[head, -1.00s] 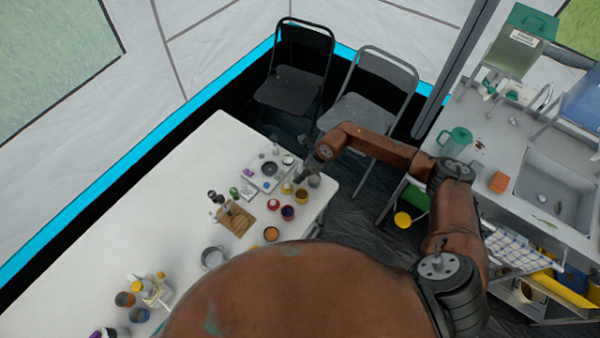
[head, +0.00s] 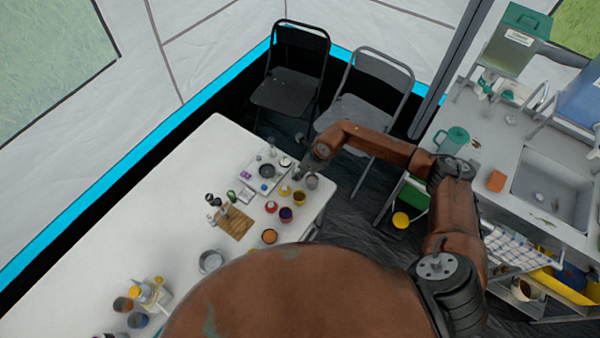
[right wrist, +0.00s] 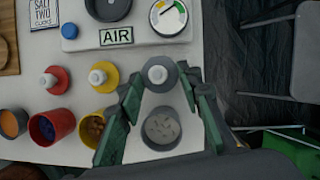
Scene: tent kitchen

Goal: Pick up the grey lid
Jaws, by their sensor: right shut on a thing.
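The grey lid (right wrist: 158,78) is a small round disc with a white knob, seen in the right wrist view. My right gripper (right wrist: 160,84) has its green fingers on either side of the lid and is shut on it. A grey pot (right wrist: 161,128) with pale contents stands uncovered just below the lid in that view. In the head view my right gripper (head: 301,173) is over the table's right end, beside the grey pot (head: 312,181). The lid is too small to make out there. My left gripper is not in view.
A red lid (right wrist: 54,80) and a yellow lid (right wrist: 103,76) lie left of my gripper. A red pot (right wrist: 48,129) and a yellow pot (right wrist: 91,128) stand near them. A white AIR device (right wrist: 135,35) lies beyond. The white table (head: 130,220) has bare room at left.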

